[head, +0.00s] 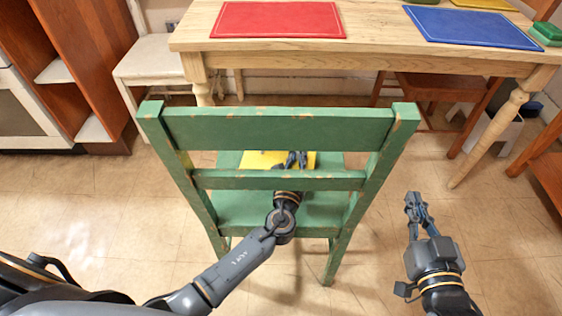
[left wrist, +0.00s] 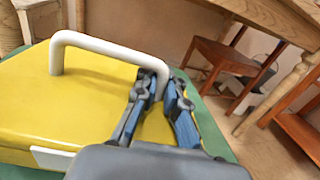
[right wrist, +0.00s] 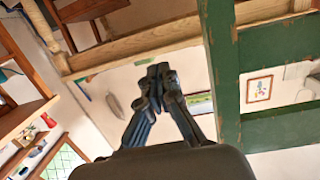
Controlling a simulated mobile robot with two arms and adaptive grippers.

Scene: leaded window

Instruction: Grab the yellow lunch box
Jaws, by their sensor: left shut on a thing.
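The yellow lunch box (head: 262,159) lies on the seat of the green chair (head: 275,131), partly hidden behind the chair's back slats. In the left wrist view the lunch box (left wrist: 85,105) shows a white handle (left wrist: 105,46) standing up from its top. My left gripper (head: 296,158) reaches through the chair back, and its fingers also show in the left wrist view (left wrist: 158,84). They are shut on the right end of the handle. My right gripper (head: 416,206) hangs to the right of the chair, with its fingertips together and nothing between them.
The chair's slats and posts surround my left arm. A wooden table (head: 375,35) stands behind the chair, with a red mat (head: 278,19) and a blue mat (head: 472,27) on it. A white chair (head: 150,60) is at the left. The floor around my right gripper is clear.

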